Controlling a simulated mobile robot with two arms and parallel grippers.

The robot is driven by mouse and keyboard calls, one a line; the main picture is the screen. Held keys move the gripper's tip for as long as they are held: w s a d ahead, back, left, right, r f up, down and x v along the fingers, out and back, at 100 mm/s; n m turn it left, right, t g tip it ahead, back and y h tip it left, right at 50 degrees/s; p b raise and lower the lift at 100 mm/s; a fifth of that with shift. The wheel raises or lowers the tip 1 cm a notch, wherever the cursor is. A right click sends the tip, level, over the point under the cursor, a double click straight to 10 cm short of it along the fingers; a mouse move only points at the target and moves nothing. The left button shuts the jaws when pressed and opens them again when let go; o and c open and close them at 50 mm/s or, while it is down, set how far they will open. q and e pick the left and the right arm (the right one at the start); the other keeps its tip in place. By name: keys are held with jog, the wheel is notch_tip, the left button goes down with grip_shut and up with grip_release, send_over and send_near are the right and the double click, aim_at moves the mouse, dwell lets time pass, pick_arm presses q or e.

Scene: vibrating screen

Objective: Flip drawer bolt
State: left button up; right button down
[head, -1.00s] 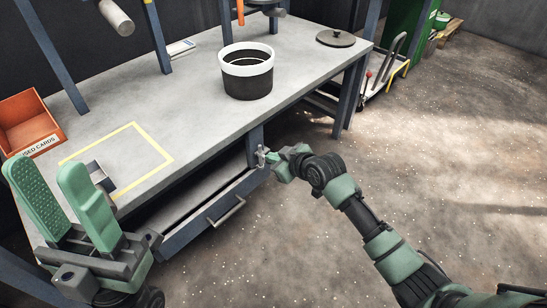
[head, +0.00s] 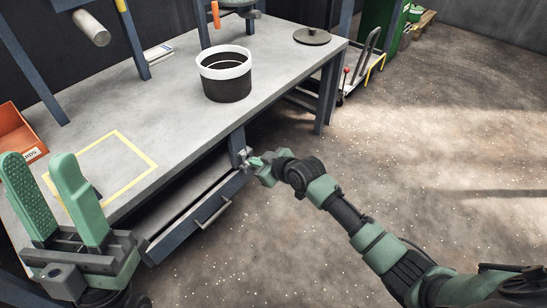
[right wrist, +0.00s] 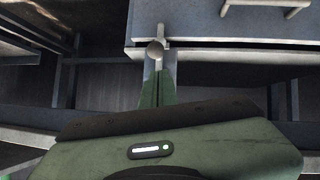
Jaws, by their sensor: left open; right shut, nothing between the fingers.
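The drawer (head: 176,236) is under the near edge of the table, with a metal bar handle (head: 213,214) on its front. The small metal bolt (head: 243,157) is at the drawer's right end, beside the table leg. In the right wrist view the bolt (right wrist: 156,48) shows a round knob just beyond my fingertips. My right gripper (head: 254,161) is shut and empty, its tips at the bolt; I cannot tell whether they touch it. My left gripper (head: 40,165) is open and empty, over the table's left part, far from the bolt.
On the table (head: 175,110) stand a black bucket with a white rim (head: 226,77) and a dark lid (head: 312,36). An orange card bin (head: 18,135) is at the left. A hand truck (head: 365,58) stands behind. The floor to the right is clear.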

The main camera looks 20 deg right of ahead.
pick_arm(q)
jog(key=w+d+f+g+y+p, duration=0.2)
jog(key=w+f+g, duration=0.25)
jog(key=w, duration=0.35)
jog(key=w+a+f+g+y+p, duration=0.1)
jog(key=w+f+g+y+p, duration=0.1)
jog(key=f+g, duration=0.4)
jog(key=w+f+g+y+p, duration=0.1)
jog(key=f+g, duration=0.5)
jog(key=f, duration=0.6)
jog(key=shift+w+a+y+p, duration=0.35)
jog(key=shift+w+y+p, duration=0.05)
jog(key=shift+p, duration=0.05)
pick_arm(e)
jog(key=r+v, duration=0.1)
jog(key=v, duration=1)
jog(key=shift+w+a, duration=0.2)
jog(key=shift+a, duration=0.05)
pick_arm(q)
jog(key=shift+f, duration=0.1)
